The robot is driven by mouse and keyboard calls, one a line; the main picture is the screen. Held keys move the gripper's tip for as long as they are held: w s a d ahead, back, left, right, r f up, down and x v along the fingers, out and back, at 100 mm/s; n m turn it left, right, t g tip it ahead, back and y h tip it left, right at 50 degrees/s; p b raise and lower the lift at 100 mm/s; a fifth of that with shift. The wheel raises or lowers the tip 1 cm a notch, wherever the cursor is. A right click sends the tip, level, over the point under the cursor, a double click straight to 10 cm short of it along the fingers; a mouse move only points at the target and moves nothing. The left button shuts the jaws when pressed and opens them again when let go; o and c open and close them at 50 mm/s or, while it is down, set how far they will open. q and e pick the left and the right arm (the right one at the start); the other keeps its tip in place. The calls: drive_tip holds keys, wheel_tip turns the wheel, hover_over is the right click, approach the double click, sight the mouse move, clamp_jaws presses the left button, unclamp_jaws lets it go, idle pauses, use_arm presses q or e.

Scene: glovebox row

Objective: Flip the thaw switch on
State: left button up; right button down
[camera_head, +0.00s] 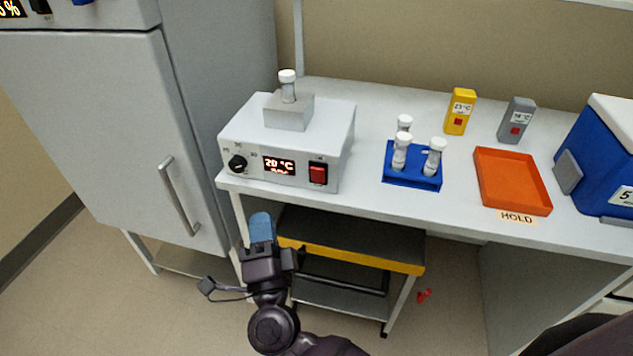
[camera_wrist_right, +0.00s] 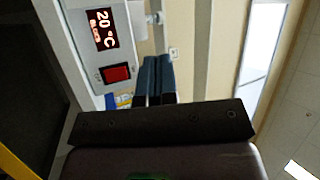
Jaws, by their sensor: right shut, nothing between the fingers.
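The thaw unit (camera_head: 230,130) is a white box on the bench, with a metal block and a white-capped vial (camera_head: 288,88) on top. Its front has a black knob (camera_head: 237,164), a display (camera_head: 279,165) reading 20 °C and a red rocker switch (camera_head: 318,173). The switch also shows in the right wrist view (camera_wrist_right: 116,74); I cannot tell which way it is tipped. My right gripper (camera_head: 261,228) is shut and empty, with blue fingertips, below and in front of the unit, apart from the switch. Its fingers also show in the wrist view (camera_wrist_right: 154,78). My left gripper is not in view.
A blue rack (camera_head: 412,180) with white-capped vials stands right of the unit. Beyond it are an orange tray (camera_head: 512,182), a yellow device (camera_head: 460,111), a grey device (camera_head: 516,120) and a blue cooler (camera_head: 600,150). A dark cart (camera_head: 350,246) with a yellow edge stands below. A fridge (camera_head: 100,130) is left.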

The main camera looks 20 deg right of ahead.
sight(320, 170)
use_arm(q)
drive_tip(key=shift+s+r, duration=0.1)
use_arm(e)
drive_tip(key=s+d+f+m+g+h, duration=0.2)
drive_tip(key=d+f+m+g+h, duration=0.2)
drive_tip(key=m+h, duration=0.4)
drive_tip(key=shift+s+d+g, duration=0.2)
drive_tip(key=shift+d+g, duration=0.5)
drive_tip(key=shift+g, duration=0.2)
use_arm(q)
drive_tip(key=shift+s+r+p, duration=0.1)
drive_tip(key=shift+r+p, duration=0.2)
drive_tip(key=shift+p, duration=0.1)
use_arm(e)
drive_tip(key=x, duration=1.4)
